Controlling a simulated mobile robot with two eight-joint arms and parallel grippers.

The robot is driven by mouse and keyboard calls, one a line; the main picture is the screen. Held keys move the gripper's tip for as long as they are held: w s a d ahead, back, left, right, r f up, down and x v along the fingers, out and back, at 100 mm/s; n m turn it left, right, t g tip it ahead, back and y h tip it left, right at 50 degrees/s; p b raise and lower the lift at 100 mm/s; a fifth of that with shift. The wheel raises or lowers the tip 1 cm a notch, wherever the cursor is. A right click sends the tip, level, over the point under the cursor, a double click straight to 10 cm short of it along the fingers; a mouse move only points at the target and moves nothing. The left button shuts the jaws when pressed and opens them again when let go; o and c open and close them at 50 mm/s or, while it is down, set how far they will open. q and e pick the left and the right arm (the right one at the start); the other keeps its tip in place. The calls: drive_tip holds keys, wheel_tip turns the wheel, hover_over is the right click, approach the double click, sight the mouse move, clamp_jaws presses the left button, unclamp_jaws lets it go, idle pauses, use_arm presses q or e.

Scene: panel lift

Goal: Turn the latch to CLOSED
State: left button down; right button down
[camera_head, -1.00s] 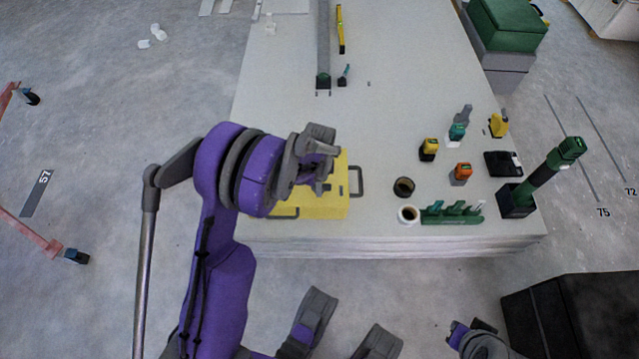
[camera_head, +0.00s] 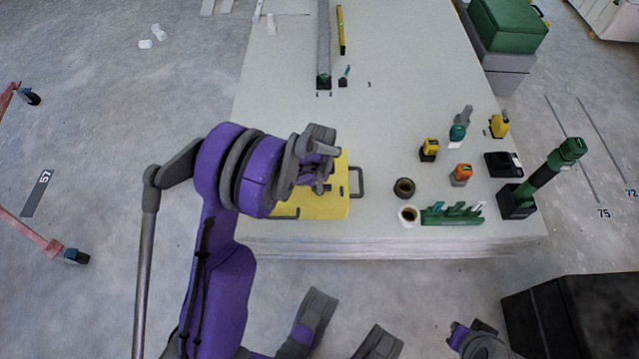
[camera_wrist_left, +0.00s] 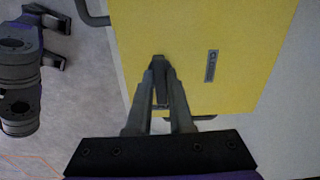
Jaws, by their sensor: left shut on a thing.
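A yellow panel-like box (camera_head: 335,206) lies on the near left part of the pale table. It also fills the middle of the left wrist view (camera_wrist_left: 215,25). My left gripper (camera_head: 323,184) is over the box. In the left wrist view my left gripper (camera_wrist_left: 160,66) has its fingers close together on a small dark part, the latch (camera_wrist_left: 162,92), on the yellow face. The fingers hide much of the latch, so I cannot tell its angle. A small grey slotted plate (camera_wrist_left: 211,65) is on the face beside it.
The pale table (camera_head: 390,110) is mostly clear in the middle. Right of the box stand two cups (camera_head: 404,187), a green rack (camera_head: 452,214) and several small coloured tools. A green-topped post (camera_head: 545,170) leans at the right edge. A grey bar (camera_head: 323,45) lies at the back.

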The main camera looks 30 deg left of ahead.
use_arm(q)
drive_tip(key=n, duration=0.4)
drive_tip(key=shift+n, duration=0.3)
drive_tip(key=n, duration=0.4)
drive_tip(key=shift+b, duration=0.35)
drive_tip(key=n, duration=0.5)
drive_tip(key=shift+n, duration=1.9)
drive_tip(key=c, duration=0.8)
unclamp_jaws()
drive_tip(key=shift+r, duration=0.15)
wheel_tip(320, 180, up, 11)
drive_tip(key=p, duration=0.2)
drive_tip(key=shift+f+p, duration=0.2)
drive_tip(key=shift+p, duration=0.15)
